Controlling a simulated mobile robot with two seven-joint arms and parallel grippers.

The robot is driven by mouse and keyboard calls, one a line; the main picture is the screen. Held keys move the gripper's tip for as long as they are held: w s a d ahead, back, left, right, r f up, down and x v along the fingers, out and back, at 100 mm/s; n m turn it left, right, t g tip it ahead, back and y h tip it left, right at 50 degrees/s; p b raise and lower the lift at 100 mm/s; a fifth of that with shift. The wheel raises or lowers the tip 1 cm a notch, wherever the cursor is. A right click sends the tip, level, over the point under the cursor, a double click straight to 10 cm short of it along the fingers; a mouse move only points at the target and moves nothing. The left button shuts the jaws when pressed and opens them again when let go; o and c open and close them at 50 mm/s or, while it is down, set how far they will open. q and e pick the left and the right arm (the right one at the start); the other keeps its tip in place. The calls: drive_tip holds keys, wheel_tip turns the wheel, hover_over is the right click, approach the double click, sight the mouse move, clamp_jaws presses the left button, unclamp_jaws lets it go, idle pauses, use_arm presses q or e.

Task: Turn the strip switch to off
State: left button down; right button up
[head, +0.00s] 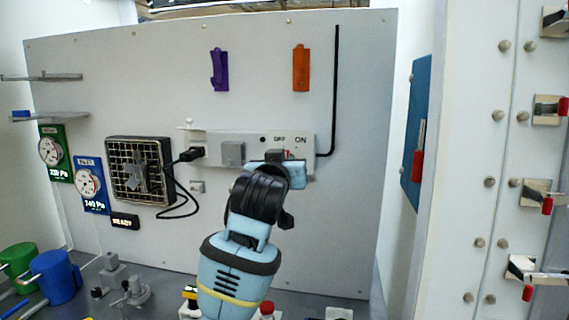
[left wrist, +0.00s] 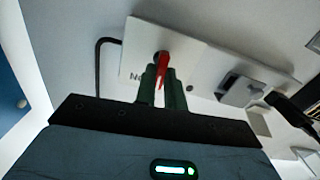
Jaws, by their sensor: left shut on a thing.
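The power strip (head: 263,140) is a pale bar on the grey back panel, with OFF and ON labels near its right end. Its red switch (head: 290,154) shows only as a small sliver behind my left gripper (head: 281,157). In the left wrist view the strip (left wrist: 205,55) appears upside down. There the red switch (left wrist: 162,65) sits between the dark green fingertips of my left gripper (left wrist: 161,84), which is shut on it. The ON label is partly hidden by a finger. The OFF label is hidden in this view. My right gripper is in neither view.
A black plug (head: 190,155) and a grey block (head: 232,152) sit on the strip's left part. A fan (head: 140,171) and gauges (head: 90,184) are further left. Purple (head: 218,70) and orange (head: 300,68) holders hang above. A black cable (head: 335,90) runs down at right.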

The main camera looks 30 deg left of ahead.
use_arm(q)
drive_tip(key=shift+m, duration=0.5)
drive_tip(key=c, duration=1.5)
unclamp_jaws()
drive_tip(key=shift+v, duration=3.95)
